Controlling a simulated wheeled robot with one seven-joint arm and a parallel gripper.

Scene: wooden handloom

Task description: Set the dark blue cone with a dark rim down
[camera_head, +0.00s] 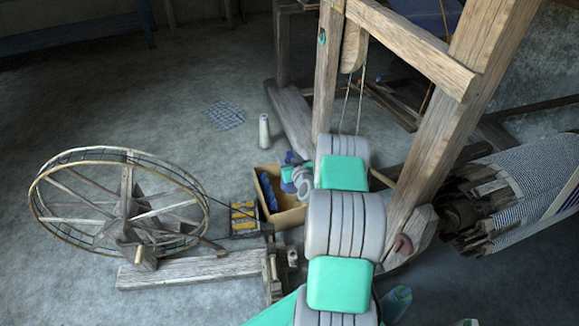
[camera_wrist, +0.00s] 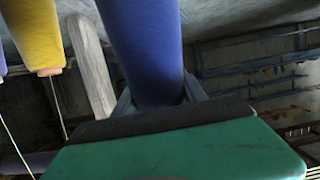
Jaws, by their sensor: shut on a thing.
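The dark blue cone (camera_wrist: 147,45) fills the middle of the wrist view, between the two fingers of my gripper (camera_wrist: 158,94). The gripper is shut on it. The cone's far end runs out of the top of the picture, and its dark rim cannot be made out. In the head view my gripper (camera_head: 301,176) is beyond my arm, above the right side of an open wooden box (camera_head: 291,218). A small dark blue part of the cone (camera_head: 287,173) shows there. My arm hides much of this area.
Blue pieces (camera_head: 268,192) lie in the box. A pale cone (camera_head: 264,131) stands on the floor near a checked cloth (camera_head: 227,115). A spinning wheel (camera_head: 125,205) stands left, the loom frame (camera_head: 327,70) right. A yellow cone (camera_wrist: 36,35) shows in the wrist view.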

